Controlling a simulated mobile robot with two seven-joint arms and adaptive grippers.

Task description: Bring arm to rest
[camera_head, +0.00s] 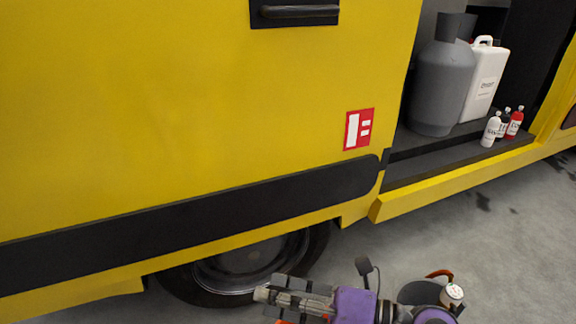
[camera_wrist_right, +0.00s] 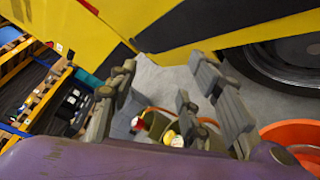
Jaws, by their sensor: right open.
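My right gripper (camera_head: 270,297) is at the bottom of the head view, pointing left in front of the van's wheel. Its grey fingers lead from a purple body. In the right wrist view the fingers (camera_wrist_right: 165,100) stand wide apart with nothing between them, so it is open and empty. My left gripper is in neither view.
A yellow van (camera_head: 200,120) with a wheel (camera_head: 245,272) fills the left. Its open bay holds a grey gas cylinder (camera_head: 441,85), a white canister (camera_head: 485,82) and small bottles (camera_head: 514,122). In the wrist view, an orange container (camera_wrist_right: 285,132) stands on the floor.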

